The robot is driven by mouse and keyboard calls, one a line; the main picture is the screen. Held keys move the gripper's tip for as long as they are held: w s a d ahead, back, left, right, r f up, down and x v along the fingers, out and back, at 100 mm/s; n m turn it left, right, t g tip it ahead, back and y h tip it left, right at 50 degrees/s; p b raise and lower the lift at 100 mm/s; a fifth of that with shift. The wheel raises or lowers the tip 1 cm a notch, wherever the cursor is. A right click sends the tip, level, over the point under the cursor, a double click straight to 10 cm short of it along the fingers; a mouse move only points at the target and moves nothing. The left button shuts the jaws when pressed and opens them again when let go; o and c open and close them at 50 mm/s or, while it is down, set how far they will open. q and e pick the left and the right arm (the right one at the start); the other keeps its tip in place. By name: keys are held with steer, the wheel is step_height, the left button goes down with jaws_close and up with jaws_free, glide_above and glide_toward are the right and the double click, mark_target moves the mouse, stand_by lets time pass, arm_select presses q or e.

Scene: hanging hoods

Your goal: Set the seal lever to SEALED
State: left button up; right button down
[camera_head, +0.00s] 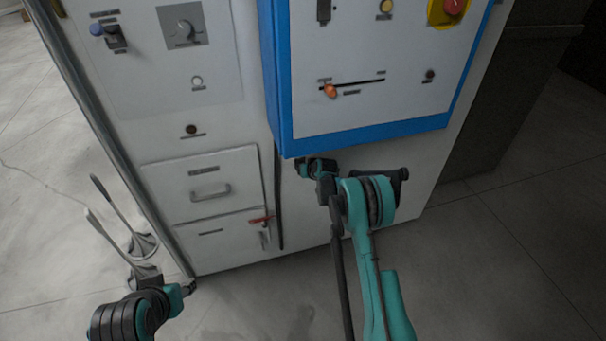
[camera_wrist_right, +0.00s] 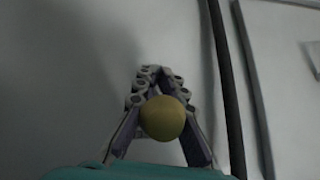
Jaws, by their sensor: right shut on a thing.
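My right gripper (camera_head: 308,168) reaches in under the blue-edged panel's lower edge, in front of the white cabinet. In the right wrist view its fingers (camera_wrist_right: 163,112) are shut on a yellowish round knob (camera_wrist_right: 162,118). The knob's shaft does not show, and the knob is hidden in the head view. I cannot tell from the pictures which control is the seal lever, as the labels are too small to read. A small red lever (camera_head: 261,219) sits low on the cabinet.
The blue-edged panel (camera_head: 375,133) juts out above my right gripper. It carries an orange slider knob (camera_head: 330,90) in a slot and a red button (camera_head: 454,7) on yellow. A drawer with a handle (camera_head: 210,192) is to the left.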

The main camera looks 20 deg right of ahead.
steer(key=shift+d, duration=0.15)
stand_by(0.6)
steer(key=c, duration=1.6)
jaws_free()
steer(key=shift+s+r, duration=0.15)
steer(key=shift+s, duration=0.05)
steer(key=shift+s+r, duration=0.1)
steer(key=shift+r, duration=0.05)
steer(key=v, duration=1.1)
steer(key=shift+s+r, duration=0.2)
steer(key=shift+s, duration=0.15)
